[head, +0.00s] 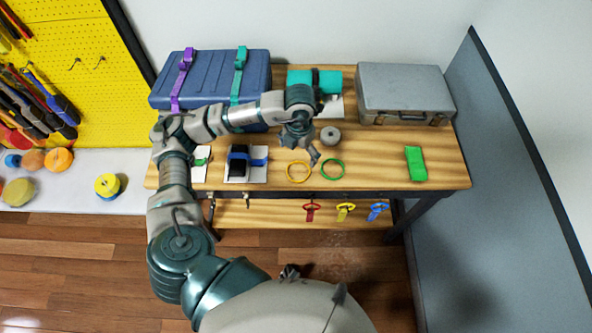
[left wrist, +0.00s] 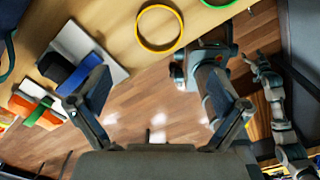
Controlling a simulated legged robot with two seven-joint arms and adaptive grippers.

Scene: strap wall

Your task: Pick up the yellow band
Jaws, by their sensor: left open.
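The yellow band (head: 298,182) is a thin ring lying flat near the front edge of the wooden table. It also shows whole at the top of the left wrist view (left wrist: 160,51). My left gripper (head: 301,151) is above the table, just behind and over the band in the head view. Its two fingers (left wrist: 158,88) are spread wide with nothing between them, and the band lies beyond the tips. What seems to be my right gripper (left wrist: 263,70) shows at the right of the left wrist view, too small to read its jaws.
A green ring (head: 333,178) lies close to the band's right. A grey round piece (head: 330,136) stands behind it. A black block with a blue strap (head: 240,166) is to the left, a green block (head: 415,163) to the right. Blue (head: 211,65) and grey (head: 404,90) cases stand behind.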

